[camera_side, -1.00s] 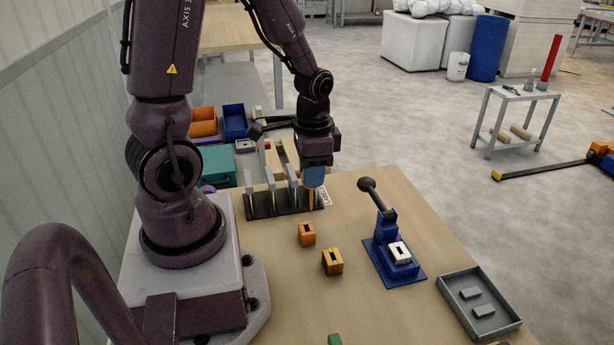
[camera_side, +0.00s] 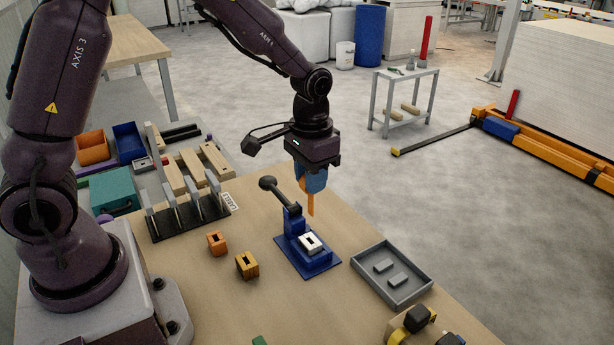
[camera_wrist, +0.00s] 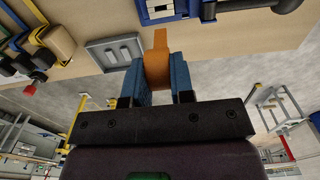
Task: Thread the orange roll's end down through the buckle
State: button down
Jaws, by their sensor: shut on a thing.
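My gripper (camera_side: 313,182) has blue fingers and is shut on the orange roll (camera_wrist: 157,68). The roll's flat end (camera_side: 311,205) hangs straight down below the fingers; it also shows in the wrist view (camera_wrist: 160,38). The pale buckle (camera_side: 311,243) with a dark slot sits in the blue clamp fixture (camera_side: 322,264) on the table. The strip's tip is above and apart from the buckle, near its far side in the side view. In the wrist view the fixture (camera_wrist: 205,12) is at the top edge, partly cut off.
The fixture's lever with a black knob (camera_side: 268,183) stands close left of my gripper. An orange slotted block (camera_side: 216,243) and a yellow one (camera_side: 246,266) lie left of the fixture. A grey tray (camera_side: 365,264) is to its right. A rack (camera_side: 190,222) stands behind left.

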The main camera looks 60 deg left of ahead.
aim_at(310, 203)
jog(key=shift+f, duration=2.9)
jog(key=shift+f, duration=2.65)
jog(key=c, duration=0.9)
grip_release()
jog(key=shift+r, duration=0.15)
notch_tip(310, 203, up, 13)
jog(key=shift+a+f, duration=0.1)
jog(key=shift+f, duration=0.05)
